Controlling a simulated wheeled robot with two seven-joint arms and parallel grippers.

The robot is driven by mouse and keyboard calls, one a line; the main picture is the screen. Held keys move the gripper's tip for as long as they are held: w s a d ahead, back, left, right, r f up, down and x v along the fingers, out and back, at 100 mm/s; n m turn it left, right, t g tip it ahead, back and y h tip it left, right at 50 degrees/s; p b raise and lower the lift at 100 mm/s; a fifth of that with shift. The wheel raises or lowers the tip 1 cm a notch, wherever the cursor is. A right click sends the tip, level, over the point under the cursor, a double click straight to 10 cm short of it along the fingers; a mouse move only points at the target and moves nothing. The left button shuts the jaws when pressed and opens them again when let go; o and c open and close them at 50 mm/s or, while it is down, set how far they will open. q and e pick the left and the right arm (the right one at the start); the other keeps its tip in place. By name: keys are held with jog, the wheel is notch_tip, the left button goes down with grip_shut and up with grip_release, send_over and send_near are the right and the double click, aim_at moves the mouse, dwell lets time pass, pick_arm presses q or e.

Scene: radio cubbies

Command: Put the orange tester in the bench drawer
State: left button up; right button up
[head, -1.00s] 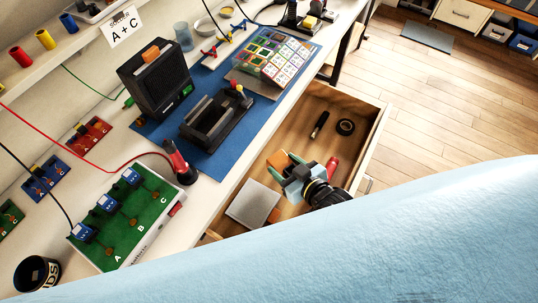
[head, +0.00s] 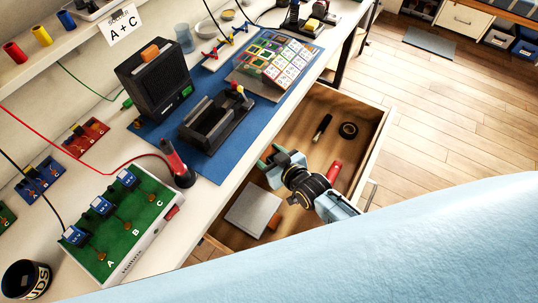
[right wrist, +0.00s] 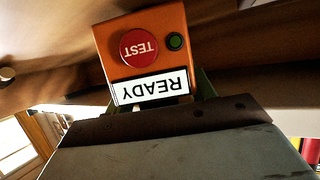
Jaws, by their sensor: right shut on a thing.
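The orange tester (right wrist: 146,45) shows in the right wrist view, with a red TEST button, a green round light and a READY label that reads upside down. My right gripper (head: 272,166) is shut on it. My left gripper is not in view.
The drawer also holds a grey box (head: 252,212), a red cylinder (head: 335,172), a black marker (head: 322,127) and a black tape roll (head: 348,130). On the bench are a black radio (head: 155,82), a black cradle (head: 215,120) and a green switch board (head: 128,225).

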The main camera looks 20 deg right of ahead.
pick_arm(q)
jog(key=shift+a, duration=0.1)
pick_arm(e)
jog(key=shift+f, duration=0.1)
jog(key=o, duration=1.1)
jog(key=shift+c, duration=0.2)
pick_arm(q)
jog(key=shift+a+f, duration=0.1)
pick_arm(e)
jog(key=shift+s+r, duration=0.15)
jog(key=shift+r, duration=0.05)
jog(key=p+v, duration=0.2)
jog(key=v, duration=0.4)
jog(key=shift+s+d+r, duration=0.1)
jog(key=shift+s, duration=0.1)
jog(key=shift+s+d+r, duration=0.1)
jog(key=shift+s+d, duration=0.05)
jog(key=shift+s, duration=0.2)
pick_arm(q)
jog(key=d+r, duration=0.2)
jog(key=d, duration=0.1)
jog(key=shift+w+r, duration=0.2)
